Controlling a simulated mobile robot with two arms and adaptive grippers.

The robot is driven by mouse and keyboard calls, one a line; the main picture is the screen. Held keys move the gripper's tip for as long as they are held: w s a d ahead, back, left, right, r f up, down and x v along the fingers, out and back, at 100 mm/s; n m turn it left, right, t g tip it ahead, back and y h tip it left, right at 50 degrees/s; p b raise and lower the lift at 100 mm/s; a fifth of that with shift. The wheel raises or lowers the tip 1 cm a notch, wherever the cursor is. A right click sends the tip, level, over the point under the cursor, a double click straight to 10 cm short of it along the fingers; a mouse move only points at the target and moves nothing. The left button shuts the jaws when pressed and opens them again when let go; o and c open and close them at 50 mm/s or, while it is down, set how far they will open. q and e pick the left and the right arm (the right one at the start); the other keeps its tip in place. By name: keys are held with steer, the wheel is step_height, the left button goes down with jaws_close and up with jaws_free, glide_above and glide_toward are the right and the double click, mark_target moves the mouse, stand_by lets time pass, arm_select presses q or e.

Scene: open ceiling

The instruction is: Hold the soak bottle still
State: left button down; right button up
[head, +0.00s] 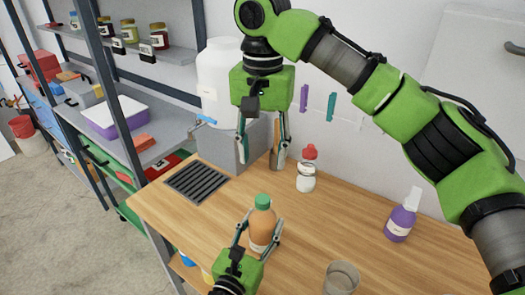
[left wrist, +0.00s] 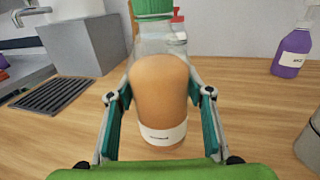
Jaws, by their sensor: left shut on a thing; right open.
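The soak bottle (head: 262,222), orange with a green cap and a white label, stands upright on the wooden table (head: 335,225). My left gripper (head: 259,237) is shut on its body from the front. In the left wrist view, the bottle (left wrist: 160,95) sits between the two fingers of the left gripper (left wrist: 160,125), with its clear upper part above the orange part. My right gripper (head: 260,155) is open and hangs above the back of the table, behind the bottle, apart from it.
A white bottle with a red cap (head: 306,178) stands behind the soak bottle. A dark drain grate (head: 196,182) lies to the left, near a white tank (head: 215,75) on a grey block. A purple pump bottle (head: 400,222) and a clear cup (head: 341,278) stand to the right.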

arm_select(q)
steer(key=c, duration=1)
jaws_free()
steer(key=shift+o, duration=0.2)
steer(key=v, duration=1.2)
steer(key=shift+f, duration=0.1)
